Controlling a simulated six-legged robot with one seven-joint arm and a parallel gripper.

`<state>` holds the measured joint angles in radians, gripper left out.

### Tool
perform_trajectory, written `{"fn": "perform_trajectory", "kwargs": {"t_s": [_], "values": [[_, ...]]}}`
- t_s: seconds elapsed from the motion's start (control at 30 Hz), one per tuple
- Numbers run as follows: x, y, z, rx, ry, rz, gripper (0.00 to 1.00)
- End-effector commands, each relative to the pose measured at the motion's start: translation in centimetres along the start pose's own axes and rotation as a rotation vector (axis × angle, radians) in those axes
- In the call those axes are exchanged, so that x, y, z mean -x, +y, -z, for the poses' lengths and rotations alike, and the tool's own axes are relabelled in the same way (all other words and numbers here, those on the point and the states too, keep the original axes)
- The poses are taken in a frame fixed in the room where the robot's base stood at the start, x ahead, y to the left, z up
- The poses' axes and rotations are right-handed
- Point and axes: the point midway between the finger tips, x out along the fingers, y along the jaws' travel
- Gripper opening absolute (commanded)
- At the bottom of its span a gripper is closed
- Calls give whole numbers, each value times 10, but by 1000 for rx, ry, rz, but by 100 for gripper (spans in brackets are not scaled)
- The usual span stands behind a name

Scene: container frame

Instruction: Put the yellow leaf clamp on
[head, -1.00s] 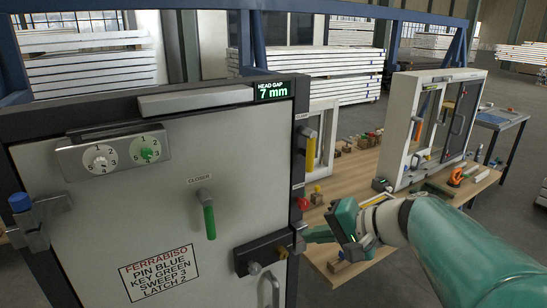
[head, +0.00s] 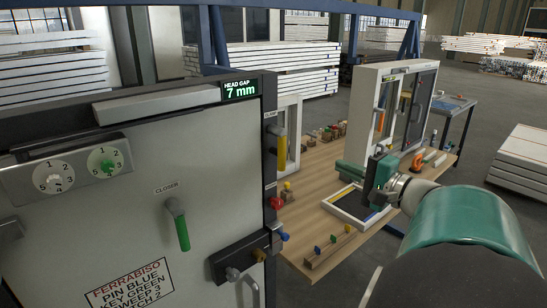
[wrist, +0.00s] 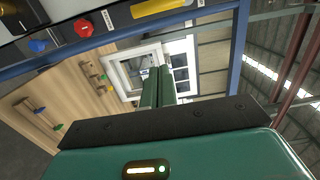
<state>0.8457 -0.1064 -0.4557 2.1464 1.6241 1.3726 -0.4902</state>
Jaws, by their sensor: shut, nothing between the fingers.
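The yellow leaf clamp (head: 281,150) is a yellow handle on the dark frame at the right edge of the door, under a CLAMP label. It hangs upright there. In the wrist view the yellow clamp (wrist: 160,8) lies at the top edge, partly cut off. My gripper (head: 345,170) is shut and empty, to the right of the clamp and apart from it, over the workbench. In the wrist view its green fingers (wrist: 157,88) are together and point toward a white window frame.
A red knob (head: 277,203) and blue knob (head: 284,237) sit below the clamp on the door frame. The green closer handle (head: 181,230) hangs on the door. A white window unit (head: 365,110) stands on the wooden bench (head: 310,190), beyond my gripper.

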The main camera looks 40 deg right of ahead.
Motion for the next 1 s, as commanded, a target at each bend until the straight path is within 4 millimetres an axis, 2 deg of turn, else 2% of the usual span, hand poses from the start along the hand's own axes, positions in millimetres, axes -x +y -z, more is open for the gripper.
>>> {"fn": "perform_trajectory", "kwargs": {"t_s": [0.13, 0.27, 0.7, 0.83, 1.0], "values": [[-3, 0, -1, 0, -2, 0, 0], [-17, 0, -2, 0, -4, -2, 0], [-106, 1, -4, 0, -9, -2, 0], [-110, -1, -25, 0, -7, 0, 0], [-114, 0, -40, 0, -6, -1, 0]]}}
